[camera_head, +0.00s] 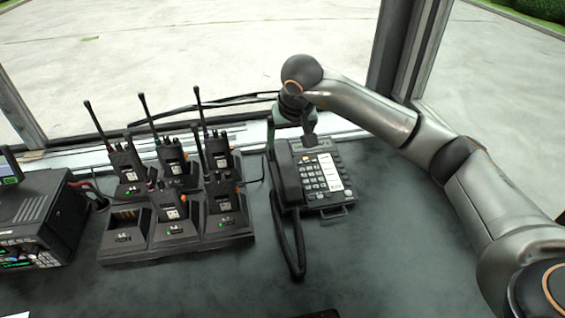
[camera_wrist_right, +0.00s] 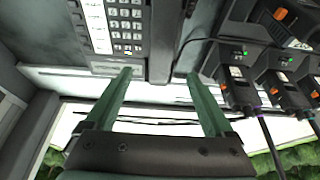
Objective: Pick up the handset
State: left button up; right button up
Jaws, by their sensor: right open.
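The black desk phone (camera_head: 322,178) sits on the dark desk, with its keypad and white label strip facing up. The handset (camera_head: 285,183) lies along the phone's left side, and its coiled cord hangs in a loop toward the front. My right gripper (camera_head: 290,142) is at the far end of the handset, open, with its green fingers apart. In the right wrist view, the handset (camera_wrist_right: 166,42) lies in line with the gap between the two fingertips (camera_wrist_right: 159,74). I cannot tell whether the fingers touch it. My left gripper is not in view.
A charger rack (camera_head: 180,250) with several upright radios stands left of the phone, with antennas sticking up. A radio unit (camera_head: 40,222) sits at the far left. The window ledge is behind.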

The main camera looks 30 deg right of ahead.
aim_at(285, 159)
jog(key=x, duration=0.9)
jog(key=shift+s+a+f, duration=0.15)
jog(key=shift+f, duration=0.2)
grip_shut()
